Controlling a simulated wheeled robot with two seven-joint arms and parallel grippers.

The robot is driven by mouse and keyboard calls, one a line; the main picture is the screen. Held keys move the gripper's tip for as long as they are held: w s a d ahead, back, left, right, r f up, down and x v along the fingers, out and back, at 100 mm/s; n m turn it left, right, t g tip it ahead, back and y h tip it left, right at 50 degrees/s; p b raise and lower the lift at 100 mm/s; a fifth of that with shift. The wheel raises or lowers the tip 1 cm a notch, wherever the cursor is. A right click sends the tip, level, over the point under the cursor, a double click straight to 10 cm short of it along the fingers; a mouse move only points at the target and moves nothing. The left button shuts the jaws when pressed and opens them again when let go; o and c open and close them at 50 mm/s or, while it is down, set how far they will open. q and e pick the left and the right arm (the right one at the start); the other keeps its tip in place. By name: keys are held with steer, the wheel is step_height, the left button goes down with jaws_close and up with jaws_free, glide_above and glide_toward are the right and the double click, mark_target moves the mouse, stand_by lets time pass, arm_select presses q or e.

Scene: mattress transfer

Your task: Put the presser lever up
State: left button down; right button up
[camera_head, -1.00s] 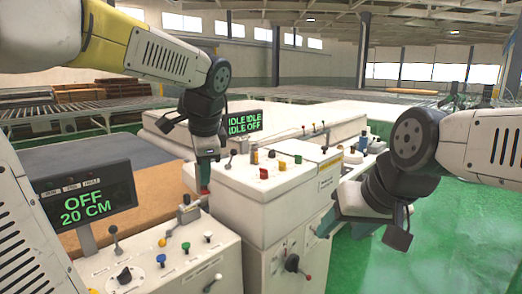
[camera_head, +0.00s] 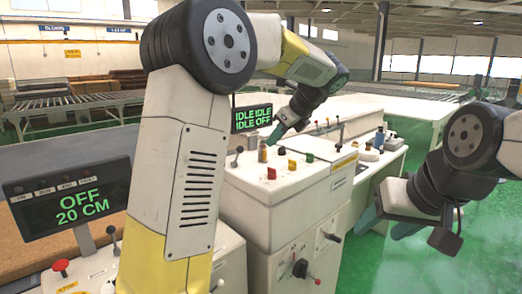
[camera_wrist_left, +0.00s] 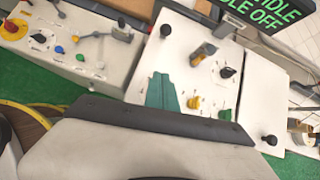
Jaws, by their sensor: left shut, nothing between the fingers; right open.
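Several levers stand on the white machine cabinets; I cannot tell by label which is the presser lever. On the middle cabinet (camera_head: 235,195) a black-knobbed lever (camera_head: 237,156) stands at the back left of the top. My left gripper (camera_head: 272,138) is shut and empty above the cabinet top, close to a yellow-banded part (camera_head: 263,153). In the left wrist view its teal fingers (camera_wrist_left: 161,82) are together over the panel, left of several knobs. My right gripper (camera_head: 385,222) is open and empty, right of the cabinet.
Red, yellow and green buttons (camera_head: 281,165) sit on the cabinet top. An "OFF 20 CM" display (camera_head: 72,200) stands at left, an "IDLE" display (camera_head: 251,118) behind. My left arm hides part of the left console. Green floor (camera_head: 370,270) is clear at right.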

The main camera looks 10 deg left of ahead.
mark_target(238, 154)
arm_select(q)
steer(key=x, duration=0.9)
steer(key=shift+a+f, duration=0.2)
steer(key=a, duration=0.1)
steer(key=w+a+r, duration=0.1)
steer(key=shift+w+a, duration=0.3)
steer(key=shift+a, duration=0.05)
steer(key=shift+w+a+r, duration=0.2)
steer(key=shift+a, duration=0.2)
steer(key=shift+r, duration=0.1)
